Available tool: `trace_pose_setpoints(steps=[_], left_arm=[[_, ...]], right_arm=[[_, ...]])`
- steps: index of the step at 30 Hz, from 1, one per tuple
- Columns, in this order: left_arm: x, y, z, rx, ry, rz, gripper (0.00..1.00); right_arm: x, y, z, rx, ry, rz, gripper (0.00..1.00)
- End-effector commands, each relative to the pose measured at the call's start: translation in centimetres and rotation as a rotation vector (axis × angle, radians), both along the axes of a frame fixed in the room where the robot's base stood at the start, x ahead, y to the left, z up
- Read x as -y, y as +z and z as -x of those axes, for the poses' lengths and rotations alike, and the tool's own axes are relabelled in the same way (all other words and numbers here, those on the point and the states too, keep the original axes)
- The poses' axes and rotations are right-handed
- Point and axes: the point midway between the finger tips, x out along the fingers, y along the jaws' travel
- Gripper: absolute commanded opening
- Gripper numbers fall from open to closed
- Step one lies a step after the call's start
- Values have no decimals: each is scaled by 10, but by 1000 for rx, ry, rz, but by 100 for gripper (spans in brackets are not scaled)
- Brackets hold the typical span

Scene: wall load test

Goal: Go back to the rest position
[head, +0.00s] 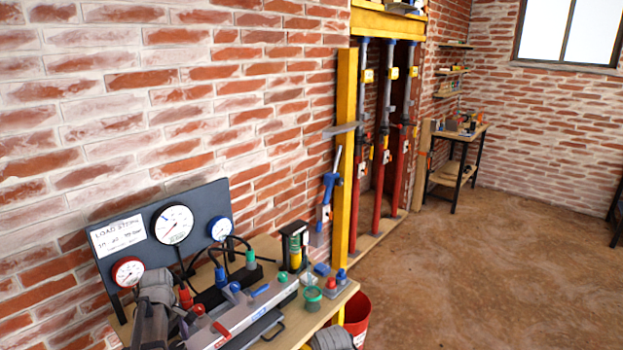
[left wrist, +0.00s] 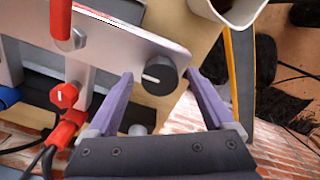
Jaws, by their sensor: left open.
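My left gripper (left wrist: 160,74) is open in the left wrist view, its two purple fingers spread apart. A black round knob (left wrist: 158,76) with a white mark, on a pale metal plate (left wrist: 125,40), appears between the fingertips. I see no grip on it, and the depth between them is unclear. In the head view my grey arm parts show at the lower left, over the bench edge, but the left gripper's fingers cannot be made out there. My right gripper is not in view.
A wooden bench (head: 262,245) carries a gauge panel (head: 150,216), red and blue levers and fittings. A red bucket (head: 357,318) stands beside it. Beyond are a yellow frame (head: 345,150) with red props and a small table (head: 462,140). The brown floor (head: 470,270) is clear at right.

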Motion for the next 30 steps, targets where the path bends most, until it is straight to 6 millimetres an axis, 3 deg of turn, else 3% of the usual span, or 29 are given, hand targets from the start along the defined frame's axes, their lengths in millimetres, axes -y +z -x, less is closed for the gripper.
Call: trace_pose_setpoints(steps=[30], left_arm=[[-2,0,1,0,-1018,1,86]], right_arm=[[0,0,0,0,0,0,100]])
